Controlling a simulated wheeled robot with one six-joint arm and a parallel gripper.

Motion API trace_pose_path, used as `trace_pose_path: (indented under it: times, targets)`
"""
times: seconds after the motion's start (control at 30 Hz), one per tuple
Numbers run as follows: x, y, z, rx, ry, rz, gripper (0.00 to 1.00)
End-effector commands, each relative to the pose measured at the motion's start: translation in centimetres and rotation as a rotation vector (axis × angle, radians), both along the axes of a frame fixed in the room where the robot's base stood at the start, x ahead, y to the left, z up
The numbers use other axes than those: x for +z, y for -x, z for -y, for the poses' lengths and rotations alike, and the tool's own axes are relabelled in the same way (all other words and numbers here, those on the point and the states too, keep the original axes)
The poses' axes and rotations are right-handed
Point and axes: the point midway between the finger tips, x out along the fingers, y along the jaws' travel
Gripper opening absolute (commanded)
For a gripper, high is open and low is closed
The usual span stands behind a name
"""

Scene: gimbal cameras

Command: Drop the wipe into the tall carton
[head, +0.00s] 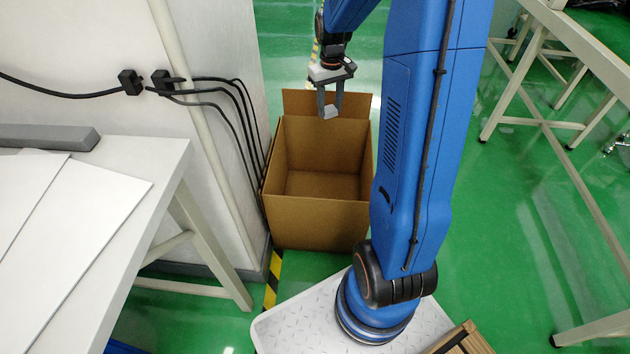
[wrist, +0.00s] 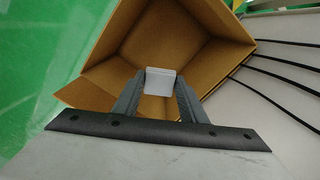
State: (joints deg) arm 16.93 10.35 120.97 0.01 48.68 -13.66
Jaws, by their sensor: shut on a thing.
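The tall carton (head: 318,222) is an open brown cardboard box standing on the green floor against the white wall. Its inside shows empty in the head view. It also fills much of the wrist view (wrist: 205,50). My gripper (head: 331,112) is above the carton's opening, toward its far side, pointing down. It is shut on the wipe (head: 330,112), a small pale grey-white piece between the fingertips. In the wrist view the wipe (wrist: 160,80) sits between both fingers, with the carton's inside behind it.
A white table (head: 150,160) with white sheets and a grey bar stands at the left. Black cables (head: 225,95) run down the wall beside the carton. Another table frame (head: 545,50) stands at the right.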

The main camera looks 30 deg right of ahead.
Motion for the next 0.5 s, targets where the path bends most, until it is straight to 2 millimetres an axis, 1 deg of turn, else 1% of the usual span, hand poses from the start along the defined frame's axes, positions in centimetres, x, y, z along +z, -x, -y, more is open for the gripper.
trace_pose_path:
  times: [0.1,0.3,0.5]
  targets:
    - [-1.4,0.1,0.0,0.000,-0.001,-0.004,0.17]
    - [-3.4,0.0,0.0,0.000,0.000,-0.002,0.17]
    - [-4.6,0.0,0.0,-0.001,0.000,-0.001,0.17]
